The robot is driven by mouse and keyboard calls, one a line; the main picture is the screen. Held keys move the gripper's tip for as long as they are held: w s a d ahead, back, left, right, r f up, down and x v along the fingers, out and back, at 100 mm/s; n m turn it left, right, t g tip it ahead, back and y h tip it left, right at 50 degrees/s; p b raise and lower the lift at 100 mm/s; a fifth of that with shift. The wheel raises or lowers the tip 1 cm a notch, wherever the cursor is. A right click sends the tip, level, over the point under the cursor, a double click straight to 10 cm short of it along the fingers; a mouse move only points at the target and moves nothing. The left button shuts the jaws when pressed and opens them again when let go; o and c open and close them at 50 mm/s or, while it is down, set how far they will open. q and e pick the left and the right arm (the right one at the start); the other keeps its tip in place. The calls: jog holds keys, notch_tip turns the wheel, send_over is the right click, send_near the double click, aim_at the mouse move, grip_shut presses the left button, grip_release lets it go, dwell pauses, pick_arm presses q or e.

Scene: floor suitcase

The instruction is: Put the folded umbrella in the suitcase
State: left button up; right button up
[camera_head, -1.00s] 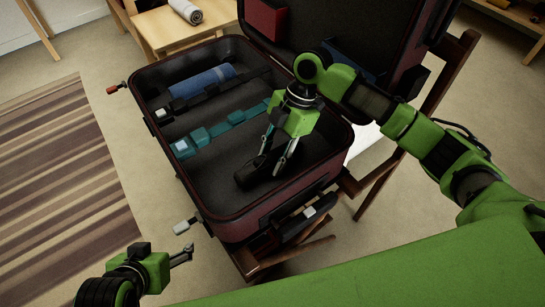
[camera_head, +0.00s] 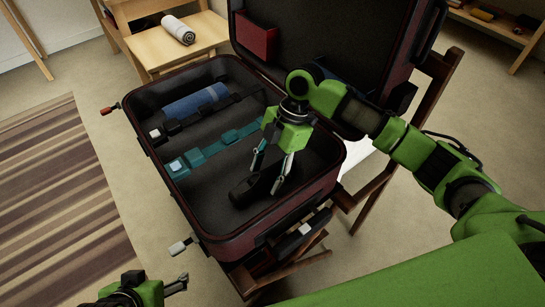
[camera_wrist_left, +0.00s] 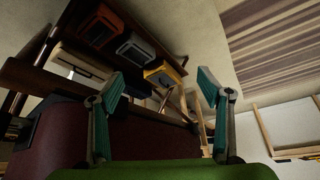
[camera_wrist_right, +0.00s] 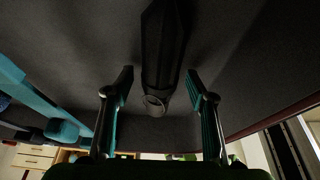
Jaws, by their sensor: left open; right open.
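The folded umbrella (camera_head: 247,190) is black and lies on the floor of the open suitcase (camera_head: 222,229), in its front right part. In the right wrist view the umbrella (camera_wrist_right: 163,50) runs lengthwise between the fingers, with a ring at its near end. My right gripper (camera_head: 264,180) is open, pointing down over the umbrella. Its fingers (camera_wrist_right: 158,85) stand on either side of the umbrella with a visible gap. My left gripper (camera_head: 184,284) is open and empty outside the suitcase, at the lower left of the head view. The left wrist view shows its fingers apart (camera_wrist_left: 160,90).
A blue rolled item (camera_head: 196,102) lies at the back of the suitcase, near a dark strap. A teal strap (camera_head: 212,150) crosses the middle. The raised lid (camera_head: 335,45) stands behind. A wooden table (camera_head: 190,50) holds a rolled towel (camera_head: 178,29).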

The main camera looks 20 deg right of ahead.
aim_at(268, 172)
pick_arm(q)
jog(key=s+a+g+p, duration=0.1)
jog(key=s+g+p, duration=0.1)
jog(key=s, duration=0.2)
pick_arm(e)
jog(key=shift+v, duration=1.1)
jog(key=p+v, duration=0.2)
jog(key=shift+d+r, duration=0.1)
jog(key=shift+r, duration=0.2)
jog(key=shift+p+v, duration=0.9)
jog(key=shift+p, duration=0.15)
jog(key=shift+w+d, duration=0.1)
pick_arm(q)
notch_tip(268, 172, down, 16)
jog(key=g, duration=0.1)
jog(key=shift+r, duration=0.2)
jog(key=shift+s, duration=0.15)
